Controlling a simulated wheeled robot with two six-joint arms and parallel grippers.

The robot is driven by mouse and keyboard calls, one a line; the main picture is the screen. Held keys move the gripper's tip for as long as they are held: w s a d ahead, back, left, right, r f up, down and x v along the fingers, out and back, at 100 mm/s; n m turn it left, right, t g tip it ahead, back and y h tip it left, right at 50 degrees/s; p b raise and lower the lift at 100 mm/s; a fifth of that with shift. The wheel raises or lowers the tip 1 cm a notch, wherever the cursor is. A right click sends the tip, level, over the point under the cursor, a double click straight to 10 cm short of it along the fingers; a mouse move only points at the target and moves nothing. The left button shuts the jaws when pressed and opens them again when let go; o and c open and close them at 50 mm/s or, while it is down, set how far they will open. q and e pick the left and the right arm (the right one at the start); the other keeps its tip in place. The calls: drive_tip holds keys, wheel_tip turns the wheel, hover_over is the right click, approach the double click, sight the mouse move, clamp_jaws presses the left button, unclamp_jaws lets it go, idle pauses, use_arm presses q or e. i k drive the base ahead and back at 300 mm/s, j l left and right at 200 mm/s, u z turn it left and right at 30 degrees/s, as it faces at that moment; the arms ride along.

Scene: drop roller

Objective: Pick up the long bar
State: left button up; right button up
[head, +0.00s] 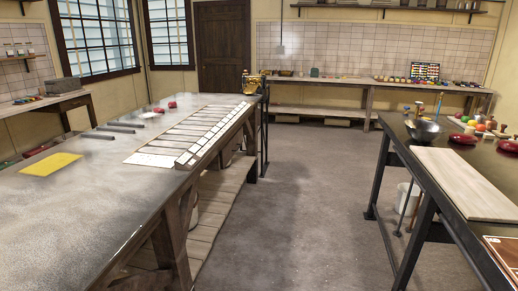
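Several dark grey bars lie side by side on the long left table (70,208), toward its far left edge. The nearest bar (92,136) looks the longest; a middle bar (113,130) and a far bar (127,124) lie just behind it. I cannot tell for certain which one is the long bar. Neither of my grippers is in view.
A yellow sheet (52,164) lies left of a row of pale slats (190,135) on the left table. A right table holds a wooden board (465,183), a dark bowl (423,131) and red lidded pots (462,139). The grey floor (300,215) between the tables is clear.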

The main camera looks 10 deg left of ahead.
sight(98, 128)
drive_tip(key=i+z, duration=0.15)
drive_tip(key=i, duration=1.8)
drive_tip(key=i+u, duration=0.45)
drive_tip(key=i, duration=0.15)
drive_tip(key=i+l+u, duration=0.25)
drive_tip(key=i+u, duration=0.4)
drive_tip(key=u, duration=0.2)
drive_tip(key=i+u, duration=0.25)
drive_tip(key=u, duration=0.15)
drive_tip(key=i+u, duration=0.2)
drive_tip(key=u, duration=0.2)
drive_tip(key=i+l+u, duration=0.2)
drive_tip(key=u, duration=0.2)
drive_tip(key=k+z, duration=0.3)
drive_tip(key=k+l+z, duration=0.25)
drive_tip(key=z, duration=0.5)
drive_tip(key=l+z, duration=0.1)
drive_tip(key=z, duration=0.9)
drive_tip(key=i+z, duration=0.1)
drive_tip(key=z, duration=0.4)
drive_tip(key=i+j, duration=0.1)
drive_tip(key=i, duration=0.85)
drive_tip(key=i+j, duration=0.1)
drive_tip(key=i, duration=0.8)
drive_tip(key=i+z, duration=0.2)
drive_tip(key=i, duration=0.8)
drive_tip(key=i+j+z, duration=0.15)
drive_tip(key=i, duration=0.8)
